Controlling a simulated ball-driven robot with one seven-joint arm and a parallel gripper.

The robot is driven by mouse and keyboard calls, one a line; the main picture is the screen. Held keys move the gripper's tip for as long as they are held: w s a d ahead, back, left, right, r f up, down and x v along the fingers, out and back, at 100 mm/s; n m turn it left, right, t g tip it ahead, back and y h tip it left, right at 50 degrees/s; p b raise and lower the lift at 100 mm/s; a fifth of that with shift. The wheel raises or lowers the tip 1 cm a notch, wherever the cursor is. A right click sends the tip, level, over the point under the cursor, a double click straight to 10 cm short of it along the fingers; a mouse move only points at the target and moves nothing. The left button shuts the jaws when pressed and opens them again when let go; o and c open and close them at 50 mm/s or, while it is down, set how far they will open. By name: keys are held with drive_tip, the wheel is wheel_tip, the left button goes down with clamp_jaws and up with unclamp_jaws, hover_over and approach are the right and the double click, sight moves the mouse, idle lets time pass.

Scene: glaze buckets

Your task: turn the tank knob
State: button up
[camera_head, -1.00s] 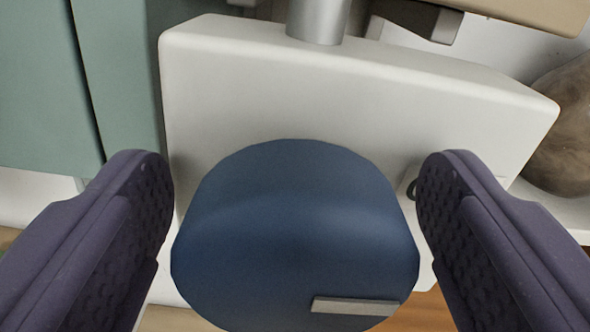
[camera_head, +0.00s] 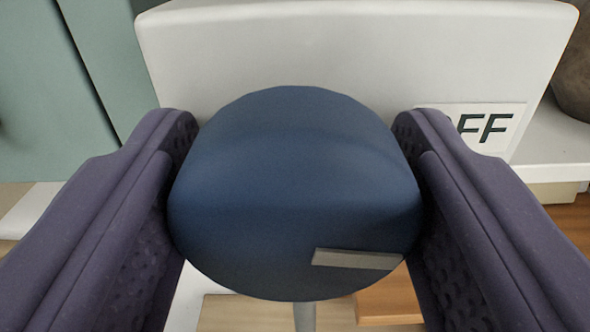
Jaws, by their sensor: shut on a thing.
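The tank knob (camera_head: 290,190) is a large dark blue rounded knob with a light grey marker bar (camera_head: 357,259) at its lower right. It sits in front of a white tank (camera_head: 330,50). My gripper (camera_head: 298,190) has its two purple, textured fingers on the left and right sides of the knob, shut on it. A white label (camera_head: 484,129) on the tank shows the letters "FF" at the right; the rest of it is hidden behind the right finger.
Green panels (camera_head: 40,90) stand at the left of the tank. A brown rounded object (camera_head: 574,75) is at the right edge on a white ledge (camera_head: 560,147). Wooden surfaces (camera_head: 390,303) show below the knob.

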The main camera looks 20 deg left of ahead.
drive_tip(key=o, duration=1)
drive_tip(key=b+v, duration=0.2)
drive_tip(key=v, duration=0.5)
drive_tip(key=shift+s+b, duration=0.35)
drive_tip(key=shift+d, duration=0.15)
